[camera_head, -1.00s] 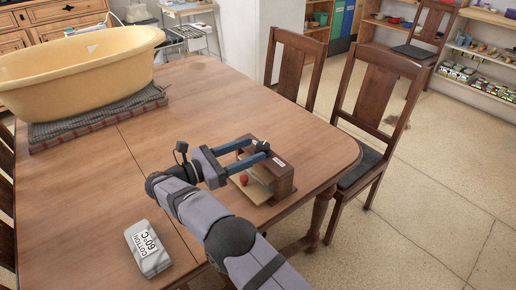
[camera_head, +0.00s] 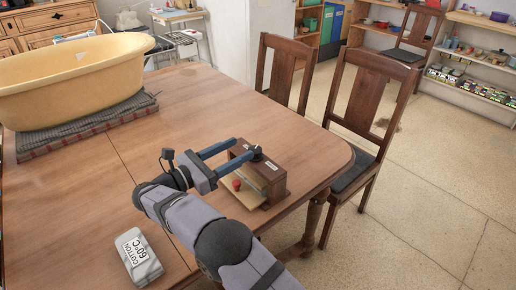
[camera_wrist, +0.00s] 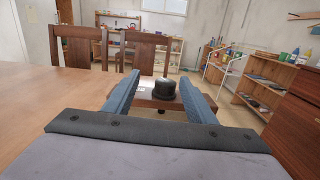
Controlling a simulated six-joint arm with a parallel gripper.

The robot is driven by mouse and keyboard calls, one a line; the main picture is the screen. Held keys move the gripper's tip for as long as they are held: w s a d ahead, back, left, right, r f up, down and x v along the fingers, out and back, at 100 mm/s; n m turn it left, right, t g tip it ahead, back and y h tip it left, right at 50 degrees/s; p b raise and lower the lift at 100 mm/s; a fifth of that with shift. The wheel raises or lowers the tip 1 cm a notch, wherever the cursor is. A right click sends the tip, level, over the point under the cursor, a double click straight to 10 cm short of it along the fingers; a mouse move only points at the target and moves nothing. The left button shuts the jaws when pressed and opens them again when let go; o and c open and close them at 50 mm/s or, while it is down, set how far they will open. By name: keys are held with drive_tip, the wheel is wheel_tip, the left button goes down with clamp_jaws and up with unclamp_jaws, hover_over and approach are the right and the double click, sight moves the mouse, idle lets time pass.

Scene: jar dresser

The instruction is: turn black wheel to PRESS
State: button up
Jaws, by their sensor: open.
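The black wheel (camera_head: 257,152) sits on top of a small brown wooden box (camera_head: 270,178) near the table's right end. A white label lies on the box top beside the wheel; its words are too small to read. A red knob (camera_head: 237,185) shows at the box's front left. My gripper (camera_head: 245,147) is open and empty, its two blue fingers pointing at the wheel. In the wrist view the wheel (camera_wrist: 164,88) shows between the fingers, a little right of centre and seemingly beyond the tips. I cannot tell whether a finger touches it.
A yellow tub (camera_head: 75,78) stands on a grey mat at the far left of the table (camera_head: 100,190). A grey packet marked COTTON 60°C (camera_head: 138,256) lies at the front. Two wooden chairs (camera_head: 363,100) stand behind the table's right side. The table's middle is clear.

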sight(259, 147)
drive_tip(key=shift+d+f+n+t+y+b, duration=0.55)
drive_tip(key=shift+d+n+t+y+b, duration=0.15)
drive_tip(key=shift+d+n+y+b, duration=0.3)
drive_tip(key=shift+d+f+n+t+y+b, duration=0.5)
drive_tip(key=shift+d+n+t+y+b, duration=0.25)
drive_tip(key=shift+y, duration=0.35)
drive_tip(key=shift+x, duration=3.7)
drive_tip(key=c, duration=1)
drive_tip(key=shift+p, duration=0.3)
drive_tip(key=shift+c, duration=0.2)
